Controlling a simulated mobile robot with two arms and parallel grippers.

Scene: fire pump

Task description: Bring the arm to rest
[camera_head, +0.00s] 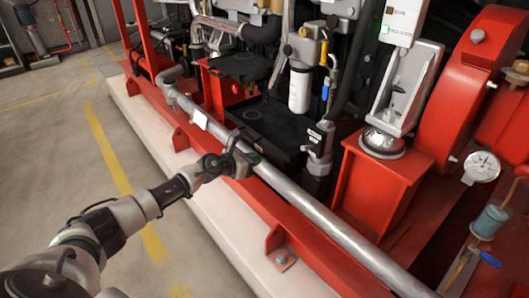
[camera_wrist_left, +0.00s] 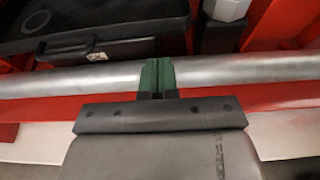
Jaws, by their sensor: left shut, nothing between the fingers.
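My left arm (camera_head: 125,215) comes in from the lower left in the head view and reaches toward the red pump frame. My left gripper (camera_head: 250,157) is at the grey metal pipe (camera_head: 310,205) that runs along the frame. In the left wrist view the left gripper (camera_wrist_left: 157,75) shows its green fingertips together, overlapping the pipe (camera_wrist_left: 240,70) in the picture. The fingers are shut with nothing between them. I cannot tell whether they touch the pipe. My right gripper is not in view.
The red frame (camera_head: 262,208) stands on a pale plinth (camera_head: 190,190). A black tray (camera_head: 265,122), a white filter (camera_head: 300,88) and a pressure gauge (camera_head: 482,167) sit beyond the pipe. Open concrete floor (camera_head: 50,140) with yellow lines lies to the left.

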